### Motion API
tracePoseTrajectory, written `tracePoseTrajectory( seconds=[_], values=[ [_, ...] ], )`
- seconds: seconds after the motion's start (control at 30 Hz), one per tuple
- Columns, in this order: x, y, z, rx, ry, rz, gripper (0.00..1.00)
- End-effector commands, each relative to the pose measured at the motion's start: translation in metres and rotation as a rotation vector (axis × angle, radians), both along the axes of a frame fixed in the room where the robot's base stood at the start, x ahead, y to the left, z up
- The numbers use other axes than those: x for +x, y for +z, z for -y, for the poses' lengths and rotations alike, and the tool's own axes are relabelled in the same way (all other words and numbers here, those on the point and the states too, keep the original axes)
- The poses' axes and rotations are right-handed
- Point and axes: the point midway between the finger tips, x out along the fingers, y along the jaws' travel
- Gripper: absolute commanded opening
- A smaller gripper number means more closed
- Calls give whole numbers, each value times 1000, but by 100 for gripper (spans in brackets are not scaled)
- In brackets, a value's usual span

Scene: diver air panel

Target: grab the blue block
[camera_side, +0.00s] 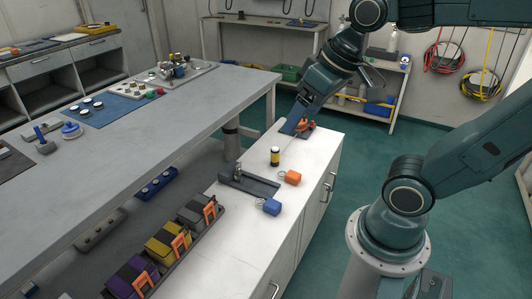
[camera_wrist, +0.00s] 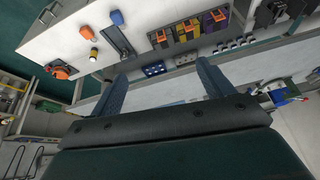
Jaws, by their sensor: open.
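The blue block (camera_side: 271,207) lies on the white cabinet top, near its front right edge, with a small ring beside it. It also shows at the top of the wrist view (camera_wrist: 116,17), well beyond the fingertips and left of the space between them. My gripper (camera_side: 292,127) is over the far end of the cabinet top, pointing down and to the left. It is apart from the blue block, with several objects between them. In the wrist view its two fingers (camera_wrist: 160,76) are spread with nothing between them.
An orange block (camera_side: 292,177), a black-and-yellow cylinder (camera_side: 275,156) and a grey bracket (camera_side: 248,182) stand near the blue block. A red-orange object (camera_side: 308,125) is close to my gripper. Purple, yellow and grey packs (camera_side: 168,244) sit in a lower tray. A long grey bench (camera_side: 190,105) runs alongside.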

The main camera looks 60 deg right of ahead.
Motion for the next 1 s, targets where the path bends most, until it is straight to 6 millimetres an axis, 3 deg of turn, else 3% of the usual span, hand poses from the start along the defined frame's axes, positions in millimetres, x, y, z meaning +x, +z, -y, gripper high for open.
tracePoseTrajectory(
  seconds=[0.27, 0.57, 1.0],
  values=[
    [49, -8, 20, 71, -167, -85, 80],
    [99, -31, 50, 153, -351, -169, 80],
    [159, -93, 109, 280, -632, -290, 80]
  ],
)
